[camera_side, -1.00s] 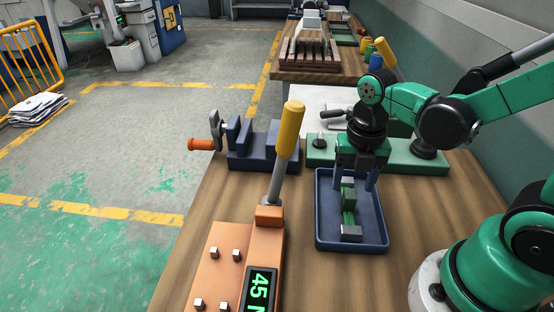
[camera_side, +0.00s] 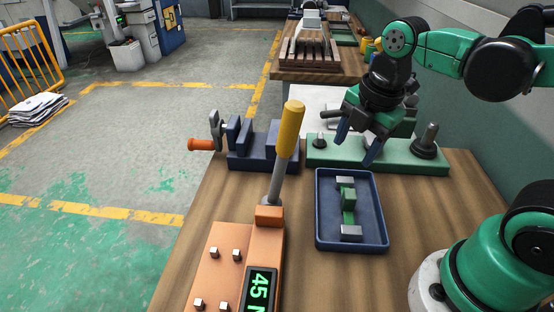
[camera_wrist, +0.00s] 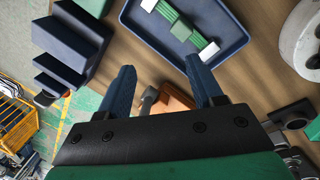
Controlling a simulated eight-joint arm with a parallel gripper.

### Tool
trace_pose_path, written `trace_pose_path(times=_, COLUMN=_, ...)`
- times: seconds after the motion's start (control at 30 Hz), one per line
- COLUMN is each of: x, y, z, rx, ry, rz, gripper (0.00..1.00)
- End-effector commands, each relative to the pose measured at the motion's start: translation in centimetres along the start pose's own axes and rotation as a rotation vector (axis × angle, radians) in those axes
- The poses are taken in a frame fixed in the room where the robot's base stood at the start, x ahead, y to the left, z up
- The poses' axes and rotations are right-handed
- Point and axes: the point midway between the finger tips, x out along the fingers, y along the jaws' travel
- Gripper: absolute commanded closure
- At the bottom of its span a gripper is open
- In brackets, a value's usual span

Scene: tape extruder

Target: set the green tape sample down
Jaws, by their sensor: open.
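The green tape sample (camera_side: 348,198) lies in the blue tray (camera_side: 381,228), with a grey-white block at each end and a green block in its middle. It also shows in the wrist view (camera_wrist: 181,29), inside the tray at the top. My gripper (camera_side: 357,151) is above and behind the tray's far edge in the side view, apart from the sample. Its two blue fingers are spread and hold nothing. In the wrist view my gripper (camera_wrist: 164,78) shows its fingers wide apart with nothing between them.
An orange device (camera_side: 232,255) with a yellow-handled lever (camera_side: 289,130) and a lit display stands left of the tray. A blue vise (camera_side: 262,150) with an orange handle sits behind it. A green plate with posts (camera_side: 400,155) lies behind the tray. Bare wood surrounds the tray's right side.

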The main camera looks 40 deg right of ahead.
Motion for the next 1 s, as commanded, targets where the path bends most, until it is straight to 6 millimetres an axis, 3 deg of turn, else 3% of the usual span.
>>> trace_pose_path(times=0.2, x=0.2, y=1.0, z=-0.5, rx=0.787, ry=0.072, rz=0.205, gripper=0.40)
trace_pose_path(times=0.3, x=0.1, y=1.5, z=-0.6, rx=1.106, ry=0.153, rz=0.274, gripper=0.40)
trace_pose_path(times=0.43, x=0.0, y=1.9, z=-0.8, rx=1.407, ry=0.256, rz=0.323, gripper=0.40)
trace_pose_path(times=0.6, x=-0.1, y=2.2, z=-0.9, rx=1.586, ry=0.329, rz=0.341, gripper=0.40)
trace_pose_path(times=1.0, x=-0.1, y=2.2, z=-0.9, rx=1.604, ry=0.335, rz=0.341, gripper=0.40)
